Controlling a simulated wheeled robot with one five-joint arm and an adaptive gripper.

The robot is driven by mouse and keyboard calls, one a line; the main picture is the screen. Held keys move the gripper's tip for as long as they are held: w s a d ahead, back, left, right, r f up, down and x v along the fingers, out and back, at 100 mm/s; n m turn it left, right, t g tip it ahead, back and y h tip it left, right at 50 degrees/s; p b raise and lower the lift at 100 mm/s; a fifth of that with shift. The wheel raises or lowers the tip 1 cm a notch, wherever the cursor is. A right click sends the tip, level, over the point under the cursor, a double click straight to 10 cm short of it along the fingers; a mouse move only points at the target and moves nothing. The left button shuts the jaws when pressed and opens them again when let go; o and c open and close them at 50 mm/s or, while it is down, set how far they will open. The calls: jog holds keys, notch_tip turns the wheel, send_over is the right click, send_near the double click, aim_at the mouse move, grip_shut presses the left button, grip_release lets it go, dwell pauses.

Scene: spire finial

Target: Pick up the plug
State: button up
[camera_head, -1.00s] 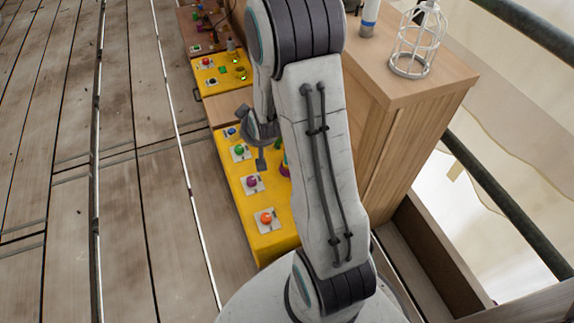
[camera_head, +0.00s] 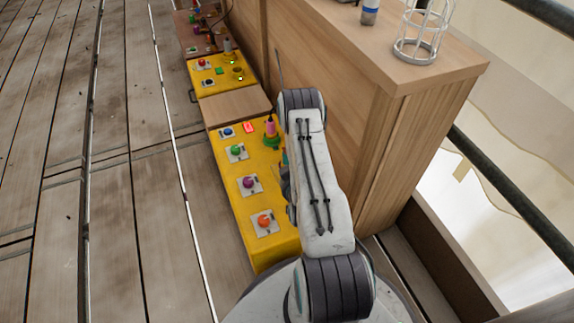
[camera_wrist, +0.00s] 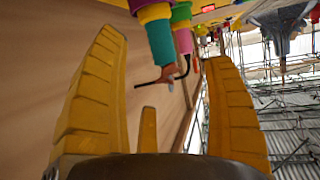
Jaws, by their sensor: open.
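I cannot tell for sure which part is the plug. In the wrist view, a teal cylinder (camera_wrist: 160,43) with a yellow ring and a purple end enters from the top edge, between the fingertips in the picture. A pink cylinder (camera_wrist: 184,40) with a green end is just right of it. My gripper (camera_wrist: 164,50) is open, its two yellow fingers apart with nothing held. Contact with the teal part cannot be judged. In the head view, the pink part (camera_head: 271,127) stands upright on a green base on the yellow panel (camera_head: 235,198). My arm hides the gripper and most of the teal part.
A thin black bent rod (camera_wrist: 166,76) shows between the fingers. Several coloured buttons, such as the orange one (camera_head: 264,220), sit on the panel. A tall wooden cabinet (camera_head: 325,105) rises close on the right, with a wire cage (camera_head: 420,35) on top. Plank floor lies open at left.

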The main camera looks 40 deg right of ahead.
jog(key=b+x, duration=0.1)
jog(key=b, duration=0.1)
jog(key=b+x, duration=0.2)
jog(key=b, duration=0.1)
jog(key=f+b+x, duration=0.1)
jog(key=b+x, duration=0.1)
jog(key=b, duration=0.1)
jog(key=shift+s+d, duration=0.15)
jog(key=shift+b+x, duration=0.9)
jog(key=shift+b, duration=0.25)
jog(key=shift+r, duration=0.15)
jog(key=c, duration=1.3)
jog(key=shift+c, duration=0.6)
jog(key=shift+r, duration=0.15)
